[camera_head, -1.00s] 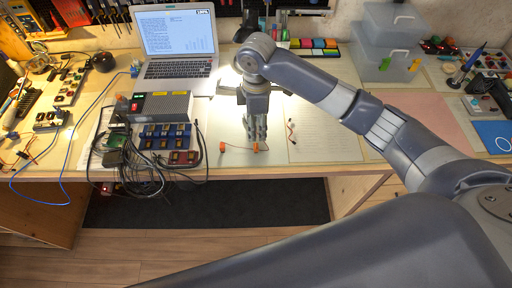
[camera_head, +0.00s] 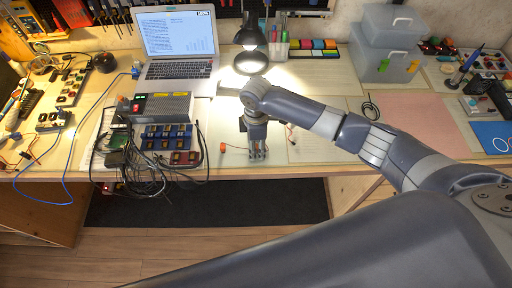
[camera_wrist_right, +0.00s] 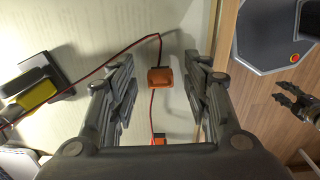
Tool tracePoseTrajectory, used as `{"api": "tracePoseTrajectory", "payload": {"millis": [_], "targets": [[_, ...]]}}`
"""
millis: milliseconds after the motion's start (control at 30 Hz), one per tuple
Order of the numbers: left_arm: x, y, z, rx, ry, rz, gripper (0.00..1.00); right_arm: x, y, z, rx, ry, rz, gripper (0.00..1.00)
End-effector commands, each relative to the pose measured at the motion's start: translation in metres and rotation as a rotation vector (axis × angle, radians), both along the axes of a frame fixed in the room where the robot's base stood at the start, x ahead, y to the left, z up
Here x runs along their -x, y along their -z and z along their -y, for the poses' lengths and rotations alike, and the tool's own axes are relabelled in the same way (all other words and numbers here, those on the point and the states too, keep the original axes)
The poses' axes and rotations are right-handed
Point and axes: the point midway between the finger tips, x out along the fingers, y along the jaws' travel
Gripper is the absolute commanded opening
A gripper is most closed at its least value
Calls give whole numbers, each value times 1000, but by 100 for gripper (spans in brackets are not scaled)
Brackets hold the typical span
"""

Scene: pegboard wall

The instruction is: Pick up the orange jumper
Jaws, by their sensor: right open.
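The orange jumper lies on the desk, with one orange end (camera_head: 222,148) showing left of my right gripper (camera_head: 257,157) in the head view. The right gripper points down at the desk's front edge, and hides the rest of the jumper there. In the right wrist view, an orange block (camera_wrist_right: 160,78) with a red wire lies between the spread fingers of my right gripper (camera_wrist_right: 160,85), apart from both. A second orange piece (camera_wrist_right: 158,139) shows nearer the palm. My left gripper (camera_wrist_right: 287,97) shows small at the right of the wrist view; its opening is unclear.
A power supply box (camera_head: 162,106) and tangled cables are left of the right gripper. A laptop (camera_head: 178,70) stands behind, and a black lamp (camera_head: 250,42) just beyond my arm. Clear bins (camera_head: 386,50) are at the back right. A pink mat (camera_head: 432,122) lies bare.

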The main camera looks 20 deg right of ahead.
Motion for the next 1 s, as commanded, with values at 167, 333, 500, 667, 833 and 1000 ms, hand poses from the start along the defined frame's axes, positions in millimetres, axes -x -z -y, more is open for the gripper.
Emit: {"api": "tracePoseTrajectory", "payload": {"millis": [167, 333, 500, 667, 833, 1000], "targets": [[0, 0, 0, 0, 0, 0, 40, 0, 0, 0, 0, 0, 0, 36], [0, 0, 0, 0, 0, 1, 40, 0, 0, 0, -1, 0, 0, 10], [0, 0, 0, 0, 0, 1, 40, 0, 0, 0, -1, 1, 0, 10], [0, 0, 0, 0, 0, 1, 40, 0, -1, 0, -1, 1, 0, 10], [0, 2, 0, -1, -1, 1, 40, -1, -8, 0, -2, 1, 0, 10], [0, 8, 0, -1, -1, 1, 40, -1, -32, -1, -3, -1, 4, 10]]}}
